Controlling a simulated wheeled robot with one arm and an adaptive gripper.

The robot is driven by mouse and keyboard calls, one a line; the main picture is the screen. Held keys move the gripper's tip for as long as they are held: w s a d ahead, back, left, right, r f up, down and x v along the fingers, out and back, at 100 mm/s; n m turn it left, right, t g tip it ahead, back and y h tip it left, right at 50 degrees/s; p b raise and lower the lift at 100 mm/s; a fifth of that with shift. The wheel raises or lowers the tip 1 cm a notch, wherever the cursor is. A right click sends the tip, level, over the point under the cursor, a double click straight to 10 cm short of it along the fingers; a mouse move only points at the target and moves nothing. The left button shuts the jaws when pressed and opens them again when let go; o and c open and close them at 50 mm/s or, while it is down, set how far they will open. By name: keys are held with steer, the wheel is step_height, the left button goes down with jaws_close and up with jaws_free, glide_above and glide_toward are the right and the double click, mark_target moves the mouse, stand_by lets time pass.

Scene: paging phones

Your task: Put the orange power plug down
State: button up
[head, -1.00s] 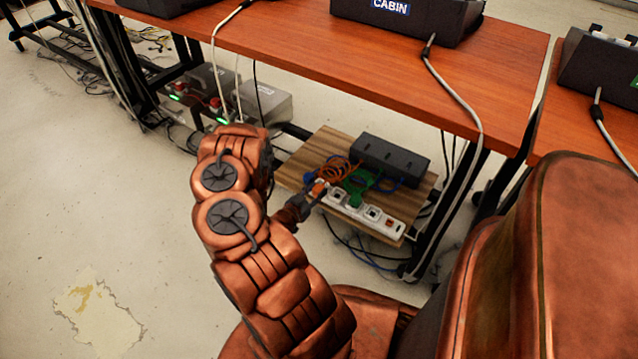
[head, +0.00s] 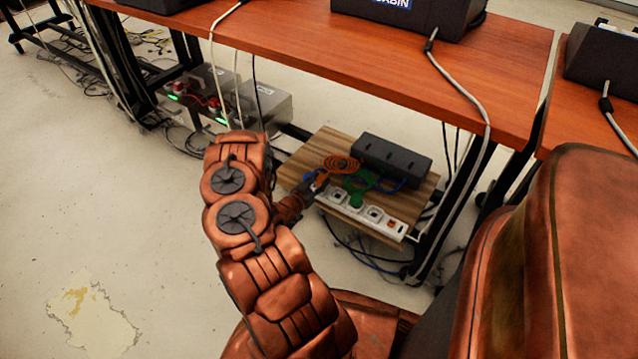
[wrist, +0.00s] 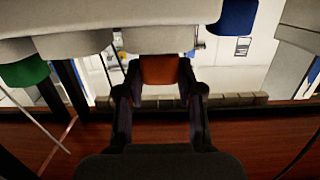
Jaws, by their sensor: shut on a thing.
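My gripper (wrist: 158,74) is shut on the orange power plug (wrist: 158,68), which sits between its two dark fingers in the wrist view. In the head view my gripper (head: 316,185) is at the left end of the white power strip (head: 399,229) and largely hides the plug. The plug's orange coiled cord (head: 342,163) lies on the wooden board behind it. I cannot tell whether the plug touches the strip or a socket.
The strip lies on a wooden board (head: 312,150) under the desk, with a black box (head: 392,160) and a green plug (head: 355,200) beside it. The red-brown desktop (head: 300,50) overhangs behind. Grey boxes (head: 265,103) stand left; loose cables hang about.

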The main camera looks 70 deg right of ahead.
steer(key=shift+f, duration=0.15)
steer(key=o, duration=1.2)
steer(key=shift+r, duration=0.2)
steer(key=shift+w+a+r, duration=0.1)
steer(key=shift+a+r, duration=0.05)
steer(key=shift+a, duration=0.05)
steer(key=p+v, duration=0.2)
steer(key=v, duration=0.9)
steer(key=shift+a, duration=0.35)
